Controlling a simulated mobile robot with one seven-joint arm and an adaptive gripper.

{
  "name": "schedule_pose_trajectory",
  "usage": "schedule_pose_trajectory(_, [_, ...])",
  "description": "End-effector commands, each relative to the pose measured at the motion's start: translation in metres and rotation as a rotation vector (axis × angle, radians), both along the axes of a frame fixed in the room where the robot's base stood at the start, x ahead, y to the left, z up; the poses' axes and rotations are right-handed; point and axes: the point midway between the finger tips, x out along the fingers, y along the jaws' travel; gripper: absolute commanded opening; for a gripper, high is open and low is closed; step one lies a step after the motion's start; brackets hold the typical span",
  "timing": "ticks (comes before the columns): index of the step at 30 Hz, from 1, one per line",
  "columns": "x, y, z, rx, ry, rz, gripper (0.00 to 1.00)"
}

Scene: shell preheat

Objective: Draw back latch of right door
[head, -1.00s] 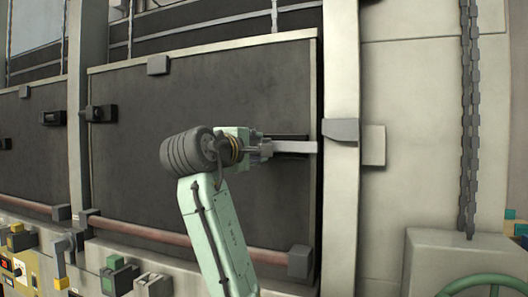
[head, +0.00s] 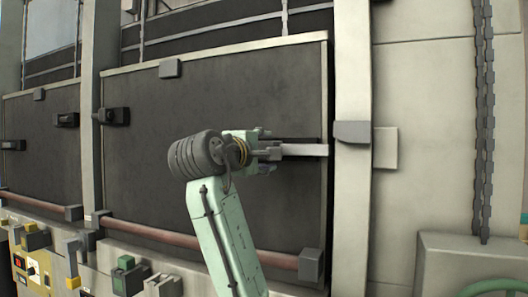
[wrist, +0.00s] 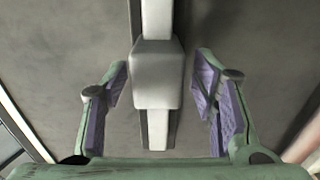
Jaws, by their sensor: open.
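The right door (head: 215,95) is a large dark panel with a pale rim, standing closed in its frame. Its latch is a pale flat bar (head: 305,150) on a dark mount, lying level at the door's right edge. The bar's right end stops at the door's edge, short of the frame post. In the wrist view a pale block (wrist: 157,75) sits on the bar. My gripper (head: 268,150) is at the left part of the latch. In the wrist view its open fingers (wrist: 163,95) stand either side of the block, with gaps on both sides.
A pale post (head: 350,200) with a grey block (head: 352,132) stands right of the door. A reddish rail (head: 190,240) runs along the door's foot. Control boxes (head: 125,275) line the lower left. A chain (head: 484,130) hangs at the right.

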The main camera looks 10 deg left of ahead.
Motion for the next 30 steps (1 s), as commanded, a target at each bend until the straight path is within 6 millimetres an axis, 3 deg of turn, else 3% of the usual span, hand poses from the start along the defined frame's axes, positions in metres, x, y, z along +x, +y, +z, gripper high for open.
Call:
schedule_pose_trajectory(15, [-0.093, 0.031, 0.001, -0.001, -0.004, 0.002, 0.53])
schedule_pose_trajectory(21, [-0.108, 0.036, 0.000, -0.001, -0.001, 0.002, 0.53])
schedule_pose_trajectory(30, [-0.109, 0.036, 0.000, -0.001, 0.000, 0.002, 0.53])
